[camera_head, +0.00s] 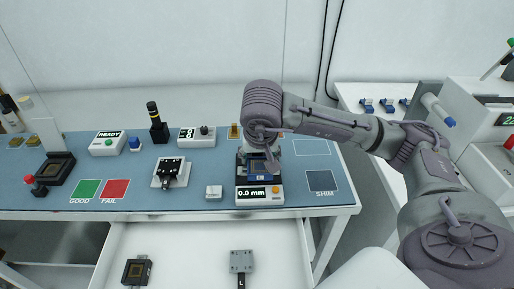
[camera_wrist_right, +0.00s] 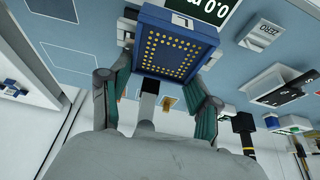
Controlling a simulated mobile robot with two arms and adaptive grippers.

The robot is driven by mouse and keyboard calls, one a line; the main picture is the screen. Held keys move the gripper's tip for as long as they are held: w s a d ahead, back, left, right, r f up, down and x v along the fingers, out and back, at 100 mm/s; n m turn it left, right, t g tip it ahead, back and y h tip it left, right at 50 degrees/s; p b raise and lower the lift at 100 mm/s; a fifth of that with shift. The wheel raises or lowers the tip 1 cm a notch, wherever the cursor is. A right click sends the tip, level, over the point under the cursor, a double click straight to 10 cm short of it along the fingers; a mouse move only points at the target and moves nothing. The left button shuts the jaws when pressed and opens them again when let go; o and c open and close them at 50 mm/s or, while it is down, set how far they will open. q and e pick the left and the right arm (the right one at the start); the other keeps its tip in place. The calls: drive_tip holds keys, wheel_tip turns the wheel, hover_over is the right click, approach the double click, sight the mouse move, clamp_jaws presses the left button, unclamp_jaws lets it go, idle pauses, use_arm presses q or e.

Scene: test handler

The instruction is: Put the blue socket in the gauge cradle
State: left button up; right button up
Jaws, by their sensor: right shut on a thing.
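The blue socket (camera_head: 257,178) is in my right gripper (camera_head: 262,160), at the gauge on the blue bench mat. In the right wrist view the blue socket (camera_wrist_right: 178,44) shows a face with rows of gold contacts, between the two fingers of my right gripper (camera_wrist_right: 168,62). My left gripper is not in view.
A ZERO block (camera_head: 213,192) stands left of the gauge. The SHIM square (camera_head: 322,181) lies to its right. A black fixture (camera_head: 170,172) and the GOOD (camera_head: 85,188) and FAIL (camera_head: 115,188) squares are farther left. An open drawer (camera_head: 190,250) below holds two parts.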

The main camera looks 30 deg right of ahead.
drive_tip(key=w+d, duration=0.1)
drive_tip(key=w, duration=0.2)
drive_tip(key=w+d, duration=0.1)
drive_tip(key=shift+w+d+p, duration=0.3)
drive_tip(key=shift+p, duration=0.05)
drive_tip(key=shift+w+d, duration=0.15)
drive_tip(key=shift+w, duration=0.05)
wheel_tip(320, 180, down, 4)
drive_tip(key=shift+r+p, duration=0.25)
drive_tip(key=shift+p, duration=0.2)
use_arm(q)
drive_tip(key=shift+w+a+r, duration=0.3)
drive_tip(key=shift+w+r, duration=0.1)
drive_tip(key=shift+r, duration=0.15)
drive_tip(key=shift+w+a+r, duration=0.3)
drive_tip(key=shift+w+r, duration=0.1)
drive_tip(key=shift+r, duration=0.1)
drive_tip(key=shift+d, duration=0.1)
use_arm(e)
drive_tip(key=shift+f+b, duration=0.7)
drive_tip(key=shift+b, duration=0.05)
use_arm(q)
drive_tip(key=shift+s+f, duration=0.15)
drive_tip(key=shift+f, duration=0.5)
use_arm(e)
drive_tip(key=o, duration=1.2)
drive_tip(key=shift+o, duration=0.2)
drive_tip(key=shift+r, duration=0.15)
